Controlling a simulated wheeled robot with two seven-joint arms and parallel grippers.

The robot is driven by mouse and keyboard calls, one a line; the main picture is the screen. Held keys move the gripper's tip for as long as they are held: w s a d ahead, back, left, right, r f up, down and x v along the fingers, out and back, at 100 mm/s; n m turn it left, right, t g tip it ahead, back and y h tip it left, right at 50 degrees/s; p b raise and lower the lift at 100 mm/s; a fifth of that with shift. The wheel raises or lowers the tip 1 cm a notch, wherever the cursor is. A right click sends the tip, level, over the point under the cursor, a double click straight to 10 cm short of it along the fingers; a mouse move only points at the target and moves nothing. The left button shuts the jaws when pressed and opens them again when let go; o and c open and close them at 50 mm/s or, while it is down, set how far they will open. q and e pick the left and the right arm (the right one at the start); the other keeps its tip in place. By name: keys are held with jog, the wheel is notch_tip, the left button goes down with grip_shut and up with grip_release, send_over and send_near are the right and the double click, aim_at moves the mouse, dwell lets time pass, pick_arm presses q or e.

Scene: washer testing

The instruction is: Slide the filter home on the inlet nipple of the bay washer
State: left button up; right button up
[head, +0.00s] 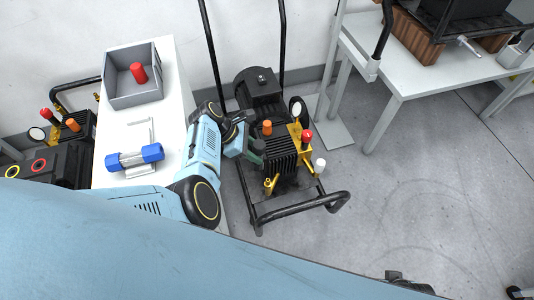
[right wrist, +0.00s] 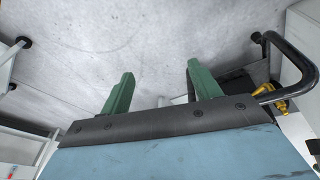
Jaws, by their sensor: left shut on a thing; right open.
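The bay washer (head: 283,152) stands on the floor in a black tube frame, with brass fittings and orange and red knobs. A brass fitting (head: 270,186) sticks out low at its front; I cannot tell whether it is the inlet nipple. A clear cylinder with blue end caps, seemingly the filter (head: 130,159), lies on the white table. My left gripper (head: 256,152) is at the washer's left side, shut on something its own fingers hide. In the right wrist view my right gripper (right wrist: 161,82) is open and empty, pointing over the floor, with the washer's black handle (right wrist: 297,62) to its right.
A grey bin (head: 133,88) holding a red piece (head: 138,73) and a white bracket (head: 140,134) are on the table. Another machine (head: 70,130) stands left of it. A second table (head: 410,75) is at the back right. The floor (head: 430,170) right of the washer is clear.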

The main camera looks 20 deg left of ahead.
aim_at(262, 165)
pick_arm(q)
jog(key=d+f, duration=0.1)
jog(key=d+f+t, duration=0.1)
jog(key=d, duration=0.1)
jog(key=shift+s+f+n+b, duration=0.15)
jog(key=shift+n+b, duration=0.15)
jog(key=shift+b, duration=0.1)
jog(key=shift+f+h, duration=0.3)
jog(key=shift+s+d+f+b, duration=0.1)
jog(key=shift+f+b, duration=1.6)
jog(key=shift+b, duration=0.85)
pick_arm(e)
jog(key=w+a+r, duration=0.1)
jog(key=a+r, duration=0.2)
jog(key=r, duration=0.8)
jog(key=shift+w+a+y, duration=0.15)
jog(key=shift+a+y, duration=0.15)
jog(key=shift+a, duration=0.1)
pick_arm(q)
jog(key=shift+f, duration=0.15)
jog(key=shift+f+b, duration=1.2)
jog(key=shift+f, duration=0.65)
pick_arm(e)
jog(key=shift+f, duration=1.15)
pick_arm(q)
jog(key=shift+f, duration=0.2)
pick_arm(e)
jog(key=shift+f, duration=0.15)
